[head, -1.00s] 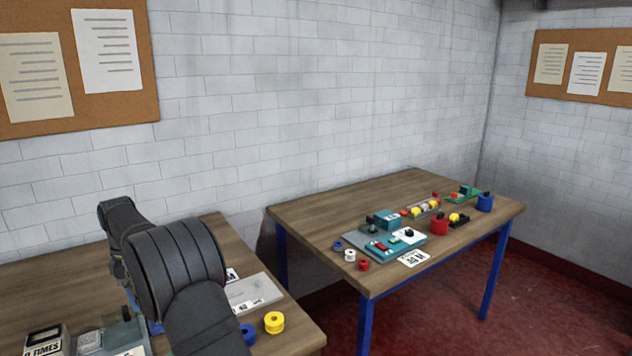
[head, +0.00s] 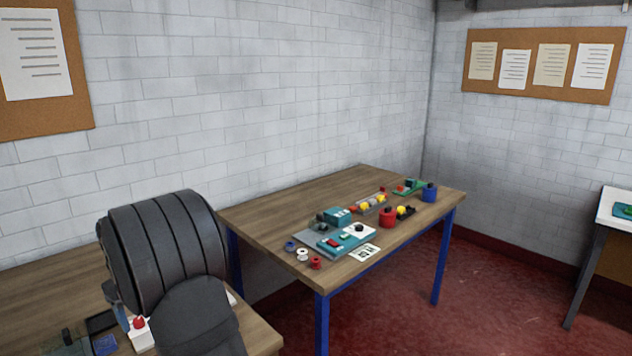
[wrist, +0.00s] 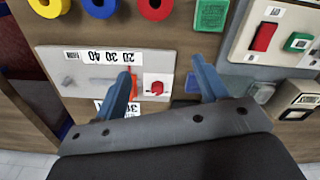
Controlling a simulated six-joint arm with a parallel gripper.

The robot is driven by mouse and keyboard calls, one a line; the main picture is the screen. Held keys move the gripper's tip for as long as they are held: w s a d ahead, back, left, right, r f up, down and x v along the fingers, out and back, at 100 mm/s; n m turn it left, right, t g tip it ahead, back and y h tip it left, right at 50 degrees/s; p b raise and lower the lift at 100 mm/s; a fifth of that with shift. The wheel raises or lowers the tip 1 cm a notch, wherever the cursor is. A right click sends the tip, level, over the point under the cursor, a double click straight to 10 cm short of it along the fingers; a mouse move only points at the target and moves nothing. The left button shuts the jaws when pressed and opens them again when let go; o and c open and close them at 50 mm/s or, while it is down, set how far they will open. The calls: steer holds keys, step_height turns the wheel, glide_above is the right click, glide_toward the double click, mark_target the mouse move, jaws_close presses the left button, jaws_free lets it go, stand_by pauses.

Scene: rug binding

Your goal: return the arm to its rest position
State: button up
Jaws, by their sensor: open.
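My gripper (wrist: 161,68) shows in the wrist view with its two blue fingers spread apart and nothing between them. Its fingers are over a grey panel (wrist: 75,72) with a 20-30-40 scale, a red knob (wrist: 153,84) and an orange-red pointer; I cannot tell how high above it they are. In the head view my dark arm is bent over the near table (head: 262,340) at the lower left, and it hides most of the gripper.
Blue, yellow and red rings (wrist: 156,8), a green block (wrist: 211,14) and a unit with red and green buttons (wrist: 262,37) lie near the gripper. A second table (head: 270,205) holds spools and a teal device. Red floor is open to the right.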

steer(key=shift+s+d+f+m, duration=0.2)
steer(key=shift+s+f+m, duration=0.15)
steer(key=shift+f+m, duration=0.4)
steer(key=shift+s+d+f+m, duration=0.15)
steer(key=shift+s+f+m, duration=0.15)
steer(key=shift+f+m, duration=0.45)
steer(key=shift+r, duration=0.2)
stand_by(0.5)
